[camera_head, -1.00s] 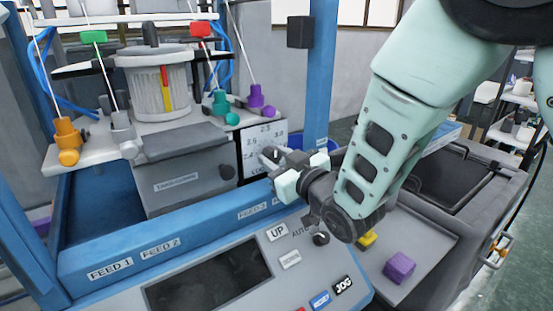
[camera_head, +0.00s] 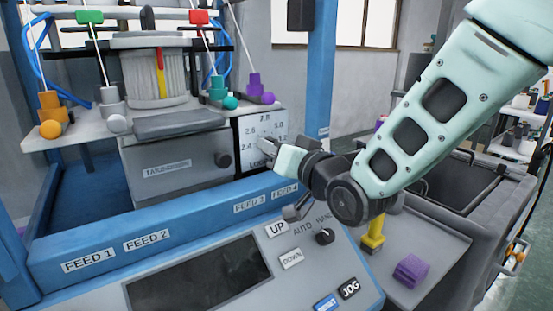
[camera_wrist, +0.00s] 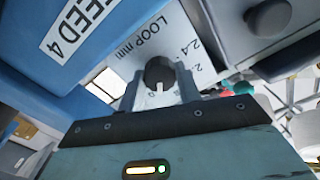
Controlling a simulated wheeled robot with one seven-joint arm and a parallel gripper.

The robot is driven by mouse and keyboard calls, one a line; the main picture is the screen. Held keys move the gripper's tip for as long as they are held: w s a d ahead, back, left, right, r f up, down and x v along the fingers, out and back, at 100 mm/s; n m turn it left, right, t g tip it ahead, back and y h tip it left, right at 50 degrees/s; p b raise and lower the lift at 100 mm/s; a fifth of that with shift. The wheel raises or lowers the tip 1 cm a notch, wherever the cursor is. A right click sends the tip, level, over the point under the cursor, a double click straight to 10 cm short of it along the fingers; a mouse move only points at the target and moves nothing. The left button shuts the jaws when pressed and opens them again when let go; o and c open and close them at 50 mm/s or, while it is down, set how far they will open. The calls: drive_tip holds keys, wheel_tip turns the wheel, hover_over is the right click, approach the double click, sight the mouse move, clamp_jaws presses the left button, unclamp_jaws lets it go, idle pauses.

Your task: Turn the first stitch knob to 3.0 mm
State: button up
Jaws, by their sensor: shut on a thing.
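The stitch knob (camera_wrist: 160,71) is a dark round knob on a white dial plate (camera_wrist: 122,57) marked "LOOP mm", with 2.4 readable in the wrist view. My gripper (camera_wrist: 158,88) is shut on the knob, one finger on each side. I cannot tell which value the knob points at.
The blue rail (camera_head: 205,207) with FEED labels runs below the dial. A sloped control panel (camera_head: 205,275) with UP, DOWN and JOG buttons lies in front. A tray (camera_head: 437,262) at right holds a purple block (camera_head: 411,270) and a yellow piece (camera_head: 374,232).

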drive_tip(key=shift+m, duration=0.4)
drive_tip(key=o, duration=1)
drive_tip(key=shift+c, duration=0.2)
